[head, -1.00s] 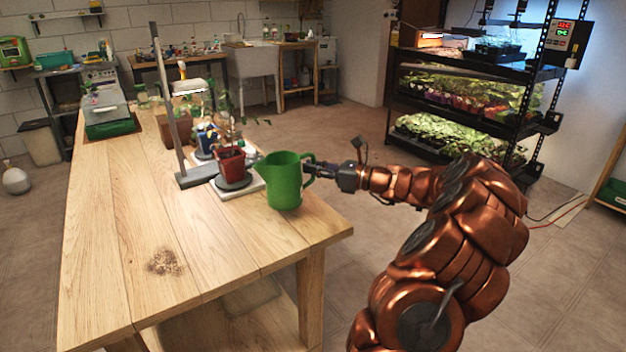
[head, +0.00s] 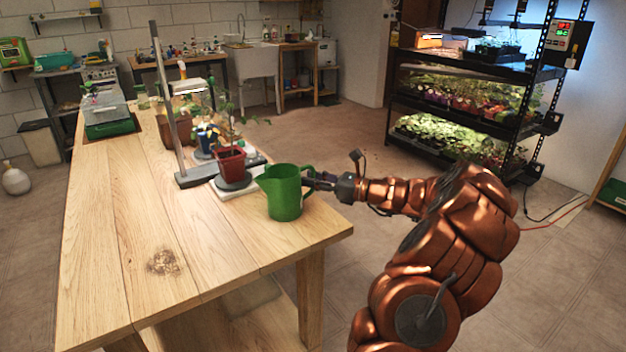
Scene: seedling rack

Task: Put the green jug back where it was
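The green jug (head: 284,196) is upright at the right end of the wooden table, its spout to the left and its handle to the right. My gripper (head: 312,181) reaches in from the right and is shut on the jug's handle; the fingertips are partly hidden by the handle. The jug's base is at or just above the tabletop; I cannot tell if it touches.
A red pot with a plant (head: 231,160) stands on a dark saucer just left of the jug, close to it. A grey post stand (head: 195,178) is behind. Dark soil (head: 163,262) lies on the wooden table (head: 110,235). The table's front is otherwise clear.

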